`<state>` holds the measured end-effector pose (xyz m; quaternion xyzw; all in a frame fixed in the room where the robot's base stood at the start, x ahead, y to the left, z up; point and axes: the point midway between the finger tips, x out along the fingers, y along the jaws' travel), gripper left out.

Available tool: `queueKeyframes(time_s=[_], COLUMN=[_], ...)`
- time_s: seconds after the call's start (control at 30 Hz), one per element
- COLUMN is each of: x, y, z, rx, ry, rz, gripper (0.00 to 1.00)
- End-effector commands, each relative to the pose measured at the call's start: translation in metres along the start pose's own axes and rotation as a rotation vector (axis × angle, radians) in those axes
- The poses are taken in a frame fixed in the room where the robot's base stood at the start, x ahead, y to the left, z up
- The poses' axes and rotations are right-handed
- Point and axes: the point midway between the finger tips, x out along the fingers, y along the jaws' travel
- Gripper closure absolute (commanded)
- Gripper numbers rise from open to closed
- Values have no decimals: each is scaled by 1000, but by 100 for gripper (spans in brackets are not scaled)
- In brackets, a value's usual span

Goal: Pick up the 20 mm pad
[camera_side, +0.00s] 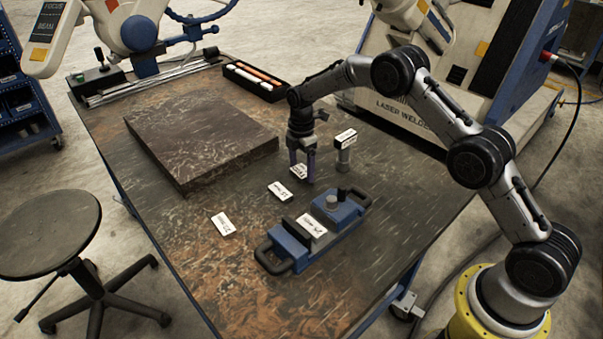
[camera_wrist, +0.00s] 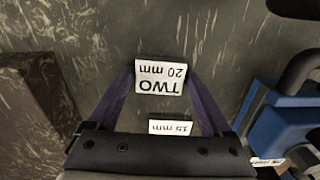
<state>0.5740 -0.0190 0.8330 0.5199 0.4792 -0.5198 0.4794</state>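The 20 mm pad (camera_wrist: 161,78) has a white label reading "TWO 20 mm", upside down in the wrist view. It sits between the tips of my gripper (camera_wrist: 160,72), whose purple fingers are close along its two sides. I cannot tell whether they press on it. In the side view my gripper (camera_side: 302,174) points down at the table, and the white label of the pad (camera_side: 298,171) shows low by the fingers. A pad labelled 15 mm (camera_wrist: 170,127) lies nearby, apart from the fingers; it seems to be the pad (camera_side: 279,191) in front of my gripper.
A blue fixture (camera_side: 290,250) with black handles and a white label stands at the front right. A labelled block tops a grey post (camera_side: 344,155) to the right. Another white-labelled pad (camera_side: 222,224) lies front left. A dark stone slab (camera_side: 200,140) is at left.

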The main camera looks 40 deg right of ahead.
Motion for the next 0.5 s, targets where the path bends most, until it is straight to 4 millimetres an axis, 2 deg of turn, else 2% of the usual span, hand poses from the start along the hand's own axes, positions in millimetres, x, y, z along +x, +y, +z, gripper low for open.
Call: queueKeyframes(time_s=[0.03, 0.07, 0.43, 0.5], x=[0, 0, 0, 0], y=[0, 0, 0, 0], z=[0, 0, 0, 0], rx=[0, 0, 0, 0], ry=[0, 0, 0, 0], rz=[0, 0, 0, 0], gripper=[27, 32, 99, 100])
